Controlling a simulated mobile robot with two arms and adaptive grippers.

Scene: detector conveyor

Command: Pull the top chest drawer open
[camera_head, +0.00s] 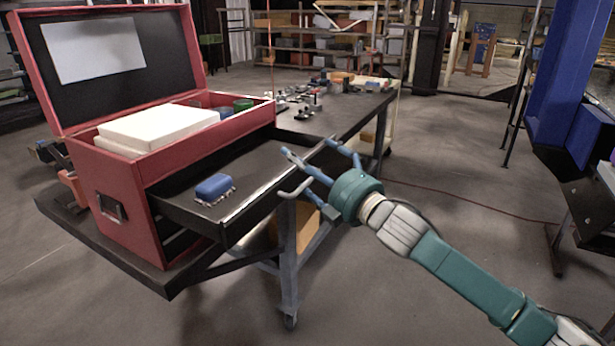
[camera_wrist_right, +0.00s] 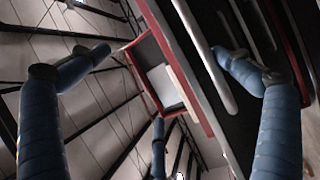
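The red tool chest (camera_head: 122,178) stands on the workbench in the head view, lid raised. Its top drawer (camera_head: 262,187) is pulled well out toward the right, and a blue brush (camera_head: 214,186) lies in it. My right gripper (camera_head: 318,170) is at the drawer's front edge. Its fingers are spread, with one reaching over the edge; I cannot tell whether they touch it. In the right wrist view my gripper (camera_wrist_right: 165,65) shows its fingers wide apart, with a long pale bar (camera_wrist_right: 205,55) beside the right finger. My left gripper is not in view.
The dark workbench (camera_head: 345,112) runs behind the drawer, with several small parts on its far end. A white box (camera_head: 157,127) sits in the chest's top. A blue post (camera_head: 565,75) stands at the right. The floor (camera_head: 440,200) around my right arm looks clear.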

